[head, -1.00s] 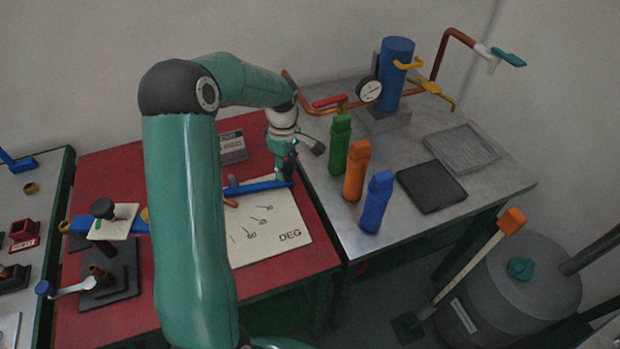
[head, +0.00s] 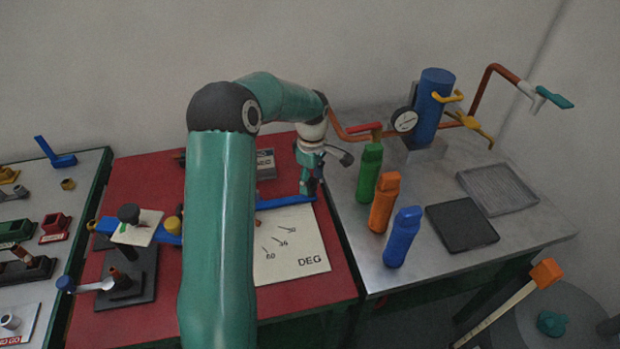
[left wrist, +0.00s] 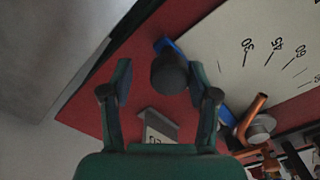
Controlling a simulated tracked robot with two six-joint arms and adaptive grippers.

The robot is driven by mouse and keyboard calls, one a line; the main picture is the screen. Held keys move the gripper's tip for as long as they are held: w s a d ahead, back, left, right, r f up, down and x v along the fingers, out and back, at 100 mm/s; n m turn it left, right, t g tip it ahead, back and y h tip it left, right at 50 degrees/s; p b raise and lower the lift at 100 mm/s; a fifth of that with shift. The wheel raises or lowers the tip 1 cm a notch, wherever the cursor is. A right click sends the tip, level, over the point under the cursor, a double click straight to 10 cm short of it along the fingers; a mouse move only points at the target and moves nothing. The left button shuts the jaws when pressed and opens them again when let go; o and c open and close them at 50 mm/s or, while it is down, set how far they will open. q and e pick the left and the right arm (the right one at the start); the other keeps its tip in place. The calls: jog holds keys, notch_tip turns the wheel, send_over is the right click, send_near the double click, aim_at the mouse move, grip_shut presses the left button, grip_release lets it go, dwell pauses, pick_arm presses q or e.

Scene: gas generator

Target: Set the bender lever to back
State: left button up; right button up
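The bender lever (head: 285,201) is a long blue bar. In the head view its right part runs along the far edge of the cream angle plate marked DEG (head: 300,240). My left gripper (head: 308,186) is at the lever's right end, pointing down. In the left wrist view my left gripper (left wrist: 161,85) has its two fingers apart, with a dark round knob (left wrist: 170,73) between them in the picture. A short blue piece of the lever (left wrist: 166,46) shows beyond the knob. I cannot tell whether the fingers touch the knob. My arm hides the lever's middle.
Green (head: 369,172), orange (head: 384,203) and blue (head: 402,237) bottles stand on the metal table just right of the gripper. A blue cylinder with a gauge (head: 404,120) and copper pipes is behind them. A grey box (head: 265,164) sits behind the lever.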

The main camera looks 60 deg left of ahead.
pick_arm(q)
jog(key=shift+s, duration=0.1)
notch_tip(320, 180, up, 12)
dwell(0.7)
dwell(0.3)
